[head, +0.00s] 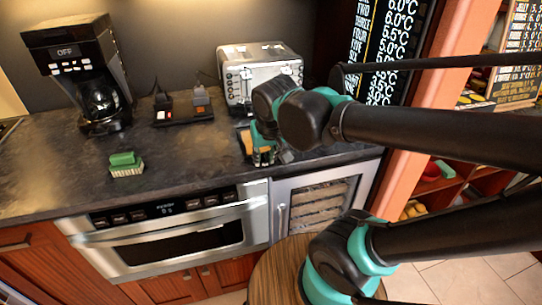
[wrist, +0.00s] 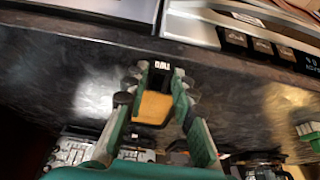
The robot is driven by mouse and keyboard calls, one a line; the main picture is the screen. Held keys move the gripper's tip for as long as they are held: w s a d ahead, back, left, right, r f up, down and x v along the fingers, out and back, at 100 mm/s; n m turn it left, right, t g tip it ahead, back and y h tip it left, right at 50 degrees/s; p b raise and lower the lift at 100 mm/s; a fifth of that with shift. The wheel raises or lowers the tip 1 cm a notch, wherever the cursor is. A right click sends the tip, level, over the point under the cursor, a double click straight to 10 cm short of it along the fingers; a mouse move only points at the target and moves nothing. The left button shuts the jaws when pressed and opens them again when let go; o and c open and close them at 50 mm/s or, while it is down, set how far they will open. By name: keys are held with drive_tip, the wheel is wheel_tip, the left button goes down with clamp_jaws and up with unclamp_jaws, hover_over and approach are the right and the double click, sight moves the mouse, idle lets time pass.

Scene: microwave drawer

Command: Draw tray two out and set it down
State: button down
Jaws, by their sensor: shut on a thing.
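A small dark tray with an orange-yellow inside (wrist: 152,107) sits between my gripper's fingers in the wrist view. White lettering on its end appears to read TWO. In the head view its orange-yellow part (head: 246,143) shows at the left of my gripper (head: 264,158), over the countertop near the front edge. My gripper, also seen in the wrist view (wrist: 158,88), is shut on the tray. The fingers hide parts of its sides. I cannot tell whether the tray touches the counter.
The dark countertop (head: 200,150) has bare room to the left. A green brush (head: 126,164), coffee maker (head: 88,75), black stand (head: 183,107) and toaster (head: 262,75) stand on it. Below are the steel drawer microwave (head: 170,240) and a glass-fronted, shelved cabinet (head: 318,205).

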drive_tip(key=shift+s+a, duration=0.65)
drive_tip(key=shift+a, duration=2.55)
drive_tip(key=shift+s+a, duration=0.6)
drive_tip(key=shift+a, duration=2.6)
drive_tip(key=shift+s+a, duration=0.65)
drive_tip(key=shift+a, duration=2.55)
drive_tip(key=c, duration=1.2)
unclamp_jaws()
